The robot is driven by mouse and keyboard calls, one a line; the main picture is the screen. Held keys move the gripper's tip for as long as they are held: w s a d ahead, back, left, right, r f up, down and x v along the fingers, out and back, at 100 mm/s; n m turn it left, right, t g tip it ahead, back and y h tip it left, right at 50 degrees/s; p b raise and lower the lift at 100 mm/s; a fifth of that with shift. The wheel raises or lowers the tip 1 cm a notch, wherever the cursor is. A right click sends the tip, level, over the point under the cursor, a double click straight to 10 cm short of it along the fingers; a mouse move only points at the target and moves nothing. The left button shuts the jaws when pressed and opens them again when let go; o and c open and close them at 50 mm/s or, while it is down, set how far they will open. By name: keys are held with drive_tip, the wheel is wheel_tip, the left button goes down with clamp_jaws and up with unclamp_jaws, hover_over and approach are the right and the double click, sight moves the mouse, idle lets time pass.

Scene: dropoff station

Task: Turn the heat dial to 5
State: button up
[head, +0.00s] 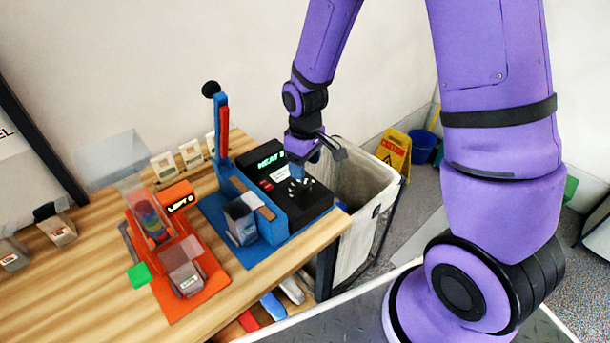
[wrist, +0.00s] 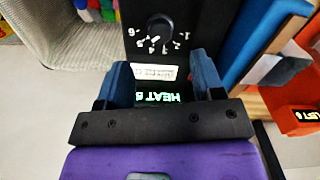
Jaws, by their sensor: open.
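The heat dial (wrist: 160,27) is a black round knob ringed by white numbers on a dark panel, at the top of the wrist view. In the head view the dial's area (head: 299,188) is small and partly covered by my gripper. A green lit display (wrist: 158,97) reads HEAT with a digit I cannot read surely; it also shows in the head view (head: 269,161). My gripper (wrist: 162,82) has two blue fingers spread wide with nothing between them. In the wrist view the dial lies beyond the fingertips, apart from them. In the head view my gripper (head: 312,158) hangs over the black heat unit.
A blue station with an upright lever (head: 222,125) stands left of the heat unit. An orange station (head: 190,255) stands further left on the wooden table (head: 90,290). A fabric bin (head: 365,195) stands beyond the table's right edge. A white label (wrist: 155,72) lies below the dial.

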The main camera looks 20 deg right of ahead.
sight(305, 185)
drive_tip(key=shift+r, duration=2)
